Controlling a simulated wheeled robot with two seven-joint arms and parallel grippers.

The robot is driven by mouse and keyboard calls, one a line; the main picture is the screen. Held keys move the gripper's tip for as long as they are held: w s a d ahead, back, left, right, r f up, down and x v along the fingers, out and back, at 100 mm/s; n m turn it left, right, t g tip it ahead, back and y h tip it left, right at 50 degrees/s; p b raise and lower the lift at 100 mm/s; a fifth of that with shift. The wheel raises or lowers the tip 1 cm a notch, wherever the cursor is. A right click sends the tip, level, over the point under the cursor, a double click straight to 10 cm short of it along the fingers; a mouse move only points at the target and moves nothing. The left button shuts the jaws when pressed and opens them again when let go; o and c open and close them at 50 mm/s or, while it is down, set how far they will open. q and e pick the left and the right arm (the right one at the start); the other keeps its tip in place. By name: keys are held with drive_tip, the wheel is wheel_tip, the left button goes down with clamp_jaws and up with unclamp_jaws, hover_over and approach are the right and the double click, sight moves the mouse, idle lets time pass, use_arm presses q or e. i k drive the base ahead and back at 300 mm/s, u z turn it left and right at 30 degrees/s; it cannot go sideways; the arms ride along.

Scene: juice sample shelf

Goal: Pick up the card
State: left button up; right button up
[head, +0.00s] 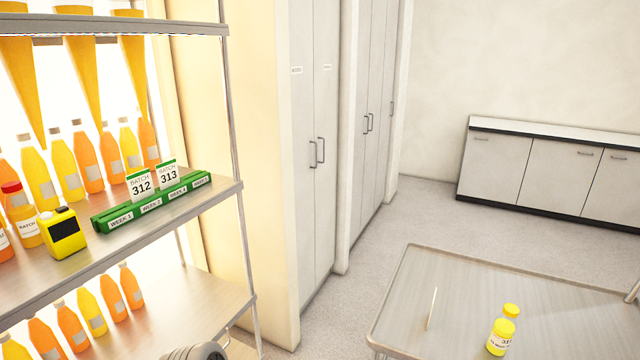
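A thin, pale card (432,308) stands upright on the grey cart top (540,285) at the lower right, seen nearly edge-on. Its print cannot be read. Two white cards, batch 312 (141,186) and batch 313 (168,175), stand side by side in a green holder (150,205) with week labels, on the shelf at left.
The metal shelf (215,198) holds juice bottles (88,160) and a yellow device (61,233). Cabinets (310,150) stand behind. The cart's far part is clear.

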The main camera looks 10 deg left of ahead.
sight(167, 172)
drive_tip(key=u, duration=1.35)
